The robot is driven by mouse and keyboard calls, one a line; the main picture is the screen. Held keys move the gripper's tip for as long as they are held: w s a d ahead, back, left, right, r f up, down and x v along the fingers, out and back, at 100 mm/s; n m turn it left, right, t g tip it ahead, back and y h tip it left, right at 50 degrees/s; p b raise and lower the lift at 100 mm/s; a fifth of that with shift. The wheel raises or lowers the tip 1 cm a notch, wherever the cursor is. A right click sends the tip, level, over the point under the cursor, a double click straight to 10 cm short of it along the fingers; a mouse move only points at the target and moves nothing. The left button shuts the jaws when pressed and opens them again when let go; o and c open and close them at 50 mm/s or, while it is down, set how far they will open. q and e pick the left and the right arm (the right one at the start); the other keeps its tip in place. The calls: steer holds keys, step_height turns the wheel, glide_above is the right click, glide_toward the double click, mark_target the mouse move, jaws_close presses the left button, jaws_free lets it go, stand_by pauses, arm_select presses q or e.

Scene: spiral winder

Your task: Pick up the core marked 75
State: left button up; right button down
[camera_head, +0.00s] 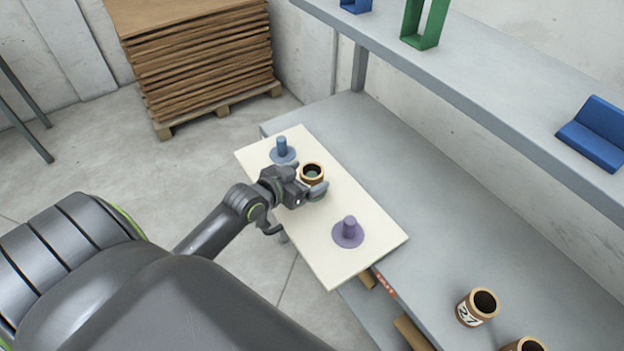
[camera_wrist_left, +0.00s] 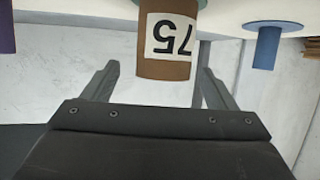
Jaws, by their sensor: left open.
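The core marked 75 (camera_head: 312,174) is a short brown tube standing on the cream board (camera_head: 375,245), with something greenish inside its bore. In the left wrist view the core (camera_wrist_left: 165,66) shows its white label with a black 75 upside down. A bit of green base shows behind it. My left gripper (camera_head: 298,202) is at the near side of the core, with its fingers open. In the wrist view the two fingers (camera_wrist_left: 157,82) stand on either side of the core's end, with a gap at each side. I cannot tell how deep the core sits between them.
A blue peg (camera_head: 282,150) and a purple peg (camera_head: 348,232) stand on the board, either side of the core. A core marked 27 (camera_head: 477,307) and another core (camera_head: 524,344) stand on the grey bench (camera_head: 430,235). A shelf (camera_head: 470,100) overhangs the bench.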

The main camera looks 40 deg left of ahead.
mark_target(318, 170)
arm_select(q)
steer(key=shift+p+x, duration=0.45)
steer(key=shift+x, duration=2.15)
steer(key=shift+a, duration=0.2)
steer(key=c, duration=1.1)
